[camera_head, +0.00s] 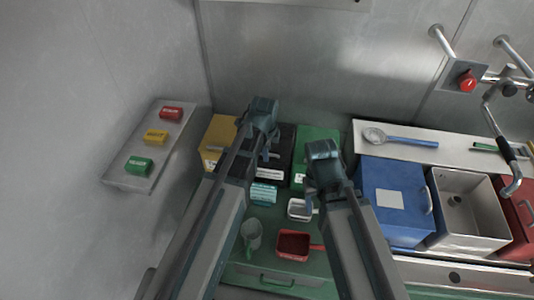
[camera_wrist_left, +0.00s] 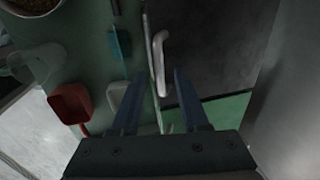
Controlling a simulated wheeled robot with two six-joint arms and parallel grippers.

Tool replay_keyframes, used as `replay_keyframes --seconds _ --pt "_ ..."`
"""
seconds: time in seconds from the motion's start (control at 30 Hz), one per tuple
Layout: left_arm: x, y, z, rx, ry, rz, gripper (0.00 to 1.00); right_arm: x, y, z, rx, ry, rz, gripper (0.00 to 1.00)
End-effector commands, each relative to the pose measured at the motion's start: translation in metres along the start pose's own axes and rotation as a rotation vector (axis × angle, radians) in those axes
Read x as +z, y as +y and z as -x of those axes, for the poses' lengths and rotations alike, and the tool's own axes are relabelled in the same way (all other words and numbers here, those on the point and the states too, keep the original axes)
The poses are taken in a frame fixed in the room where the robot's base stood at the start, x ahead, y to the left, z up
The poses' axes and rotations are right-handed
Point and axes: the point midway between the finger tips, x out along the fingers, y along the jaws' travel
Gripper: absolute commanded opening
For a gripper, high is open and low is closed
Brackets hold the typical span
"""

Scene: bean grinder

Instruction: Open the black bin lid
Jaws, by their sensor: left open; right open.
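The black bin (camera_head: 283,138) stands at the back between the yellow and green bins, partly hidden by my left arm. In the left wrist view its dark lid (camera_wrist_left: 215,45) looks closed, with a pale bar handle (camera_wrist_left: 161,62) along one edge. My left gripper (camera_head: 266,152) is over the black bin's front. In the left wrist view its open fingers (camera_wrist_left: 157,84) point at the handle, which lies ahead between their tips; I cannot tell if they touch it.
The yellow bin (camera_head: 216,135) and green bin (camera_head: 317,137) flank the black bin closely. A blue brush (camera_head: 263,193), a white scoop (camera_head: 299,209), a red scoop (camera_head: 293,245) and a cup (camera_head: 251,233) lie in front. A blue bin (camera_head: 392,205) stands to the right.

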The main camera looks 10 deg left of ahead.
Motion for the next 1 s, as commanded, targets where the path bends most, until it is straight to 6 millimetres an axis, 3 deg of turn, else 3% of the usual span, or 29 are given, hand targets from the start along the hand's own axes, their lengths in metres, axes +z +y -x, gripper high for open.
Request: replay_keyframes --seconds 0.13,0.37,0.4,1.0 --pt "0.0000 -0.0001 0.0008 0.000 0.000 0.000 0.43 0.0001 0.0000 0.0008 0.000 0.000 0.000 0.50" --pt "0.0000 0.0000 0.0008 0.000 0.000 0.000 0.02 0.0001 0.0000 0.0007 0.000 0.000 0.000 0.50" --pt "0.0000 0.0000 0.0008 0.000 0.000 0.000 0.00 0.0001 0.0000 0.0007 0.000 0.000 0.000 0.50" --pt "-0.0001 0.0000 0.0007 0.000 0.000 0.000 0.00 0.0001 0.0001 0.0007 0.000 0.000 0.000 0.50"
